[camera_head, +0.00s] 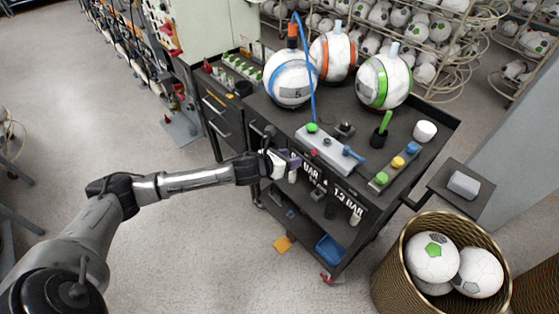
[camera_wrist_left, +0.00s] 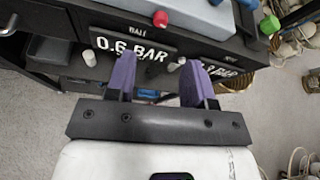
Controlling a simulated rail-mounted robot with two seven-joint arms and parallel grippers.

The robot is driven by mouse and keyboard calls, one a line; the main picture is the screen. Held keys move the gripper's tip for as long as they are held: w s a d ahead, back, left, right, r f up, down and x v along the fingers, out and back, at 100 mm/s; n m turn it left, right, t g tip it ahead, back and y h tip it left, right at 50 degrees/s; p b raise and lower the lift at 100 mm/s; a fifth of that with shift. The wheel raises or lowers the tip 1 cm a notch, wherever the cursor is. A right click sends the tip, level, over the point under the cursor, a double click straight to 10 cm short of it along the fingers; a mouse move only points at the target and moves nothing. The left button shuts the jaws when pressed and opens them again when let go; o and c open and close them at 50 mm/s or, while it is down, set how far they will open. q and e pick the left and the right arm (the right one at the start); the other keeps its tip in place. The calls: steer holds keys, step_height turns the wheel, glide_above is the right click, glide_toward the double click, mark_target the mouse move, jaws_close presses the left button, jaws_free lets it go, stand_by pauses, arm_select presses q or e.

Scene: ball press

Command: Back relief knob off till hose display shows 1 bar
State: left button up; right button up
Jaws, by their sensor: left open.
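A pale grey box (camera_head: 325,146) sits near the front edge of the dark cart top. A red knob (camera_head: 313,153) is at its front edge and also shows in the wrist view (camera_wrist_left: 160,18). A green knob (camera_head: 312,127) and a blue lever (camera_head: 352,154) are on the box too. I cannot tell for sure which is the relief knob. A blue hose (camera_head: 309,70) rises from the box; no display reading is legible. My left gripper (camera_head: 291,162) is open and empty, left of the box at the cart's front. Its purple fingers (camera_wrist_left: 156,65) spread before the "0.6 BAR" sign.
Balls with blue, orange and green bands (camera_head: 382,80) stand at the back of the cart (camera_head: 290,122). Coloured buttons (camera_head: 397,162) line its right side. A wicker basket (camera_head: 405,262) of balls stands at front right. A blue bin (camera_head: 330,249) sits low. The floor at left is mostly clear.

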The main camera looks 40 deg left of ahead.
arm_select(q)
steer(key=v, duration=0.4)
steer(key=shift+s, duration=0.1)
